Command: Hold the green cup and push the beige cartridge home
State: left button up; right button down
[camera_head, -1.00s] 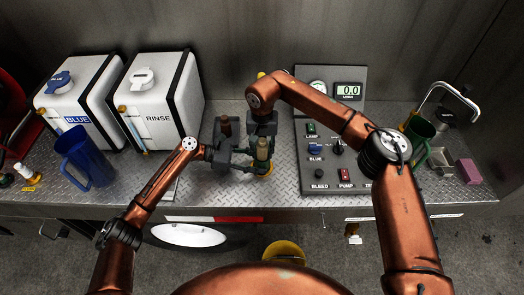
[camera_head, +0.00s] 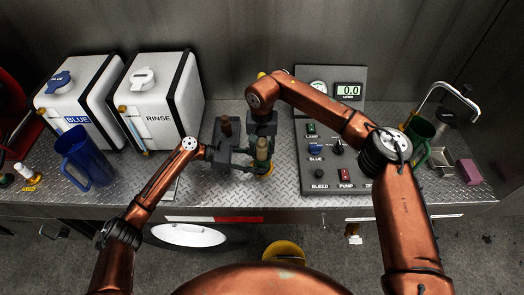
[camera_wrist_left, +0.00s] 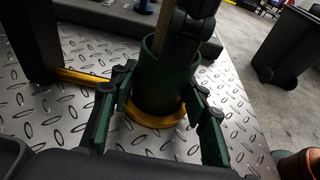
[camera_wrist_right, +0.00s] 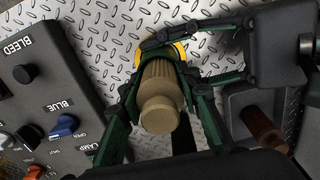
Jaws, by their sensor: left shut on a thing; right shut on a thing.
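The green cup (camera_wrist_left: 165,85) stands upright on a yellow ring (camera_wrist_left: 155,117) on the metal bench. My left gripper (camera_wrist_left: 160,100) is shut around the cup, with a finger on each side. The beige cartridge (camera_wrist_right: 160,95) is ribbed with a wider round end, and stands above and in line with the cup. It also shows in the head view (camera_head: 262,149). My right gripper (camera_wrist_right: 158,100) is shut on it from above. The cartridge's lower end is hidden, so I cannot tell how deep it sits in the cup.
A control panel (camera_head: 331,182) stands right of the grippers. A dark block with a brown post (camera_wrist_right: 262,126) stands close on their left. The RINSE tank (camera_head: 160,100), BLUE tank (camera_head: 75,100) and blue jug (camera_head: 82,158) are at left. Another green mug (camera_head: 420,135) is at right.

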jog(key=shift+f, duration=0.25)
dwell(0.5)
jog(key=shift+w+r, duration=0.1)
jog(key=shift+r, duration=0.1)
dwell(0.6)
jog(key=shift+a, duration=0.1)
dwell(0.5)
jog(key=shift+f, duration=0.2)
dwell(0.8)
jog(key=shift+d+r, duration=0.2)
jog(key=shift+r, duration=0.05)
dwell(0.7)
jog(key=shift+f, duration=0.25)
dwell(0.9)
jog(key=shift+r, duration=0.15)
jog(key=c, duration=1.4)
grip_release()
jog(key=shift+r, duration=0.1)
jog(key=shift+o, duration=0.2)
